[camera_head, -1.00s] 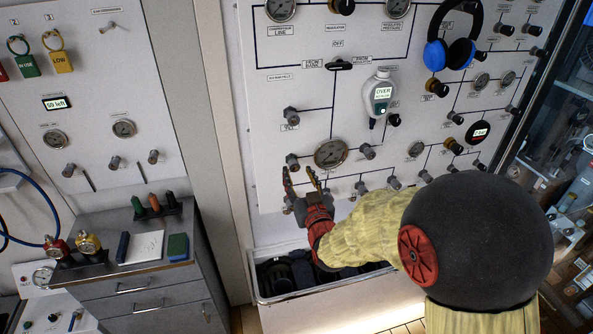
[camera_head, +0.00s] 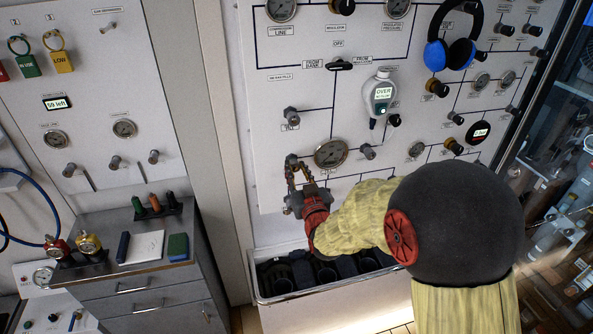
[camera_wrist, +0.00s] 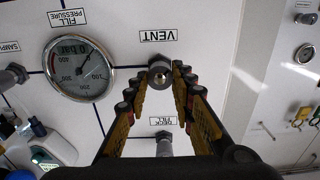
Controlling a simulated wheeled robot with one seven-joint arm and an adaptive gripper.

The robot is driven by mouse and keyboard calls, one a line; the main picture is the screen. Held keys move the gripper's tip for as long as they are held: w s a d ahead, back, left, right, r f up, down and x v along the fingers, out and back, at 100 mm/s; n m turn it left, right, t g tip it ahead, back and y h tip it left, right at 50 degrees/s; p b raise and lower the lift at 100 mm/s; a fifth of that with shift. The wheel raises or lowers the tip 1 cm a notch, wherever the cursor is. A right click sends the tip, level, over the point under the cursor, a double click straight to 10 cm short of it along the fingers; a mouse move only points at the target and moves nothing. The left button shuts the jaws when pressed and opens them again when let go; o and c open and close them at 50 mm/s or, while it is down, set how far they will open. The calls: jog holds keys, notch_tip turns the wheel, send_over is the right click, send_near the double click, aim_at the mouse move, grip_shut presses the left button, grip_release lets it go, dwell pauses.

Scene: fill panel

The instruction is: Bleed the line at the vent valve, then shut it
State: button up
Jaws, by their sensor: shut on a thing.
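The vent valve (camera_wrist: 159,72) is a small grey metal knob on the white panel, under the VENT label (camera_wrist: 158,36) in the wrist view. In the head view its knob (camera_head: 290,160) sits left of the round gauge. My gripper (camera_wrist: 161,85) is shut on this knob, with one finger on each side of it; the fingertips partly cover its sides. In the head view my gripper (camera_head: 297,170) reaches up to the panel from below. The fill pressure gauge (camera_wrist: 78,68) is beside the valve and its digital readout looks like 0 bar.
Another knob (camera_wrist: 164,145) lies close by the fingers in the wrist view. Several more valves and gauges fill the panel. A handheld meter (camera_head: 379,95) hangs above right. An open bin (camera_head: 262,296) with dark items stands below my arm.

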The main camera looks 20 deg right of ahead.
grip_shut()
jog(key=shift+b, duration=0.35)
jog(key=m+b, duration=0.4)
jog(key=b, duration=0.1)
jog(key=shift+f+m, duration=0.2)
jog(key=shift+m, duration=0.2)
jog(key=m+b, duration=0.4)
jog(key=shift+d+m, duration=0.1)
jog(key=shift+m, duration=0.2)
jog(key=m+b, duration=0.7)
jog(key=m, duration=0.1)
jog(key=shift+f, duration=0.1)
jog(key=m+b, duration=0.2)
jog(key=m, duration=0.1)
jog(key=shift+m, duration=0.3)
jog(key=m+b, duration=0.2)
jog(key=m, duration=0.3)
jog(key=shift+m+b, duration=0.35)
jog(key=shift+m, duration=0.05)
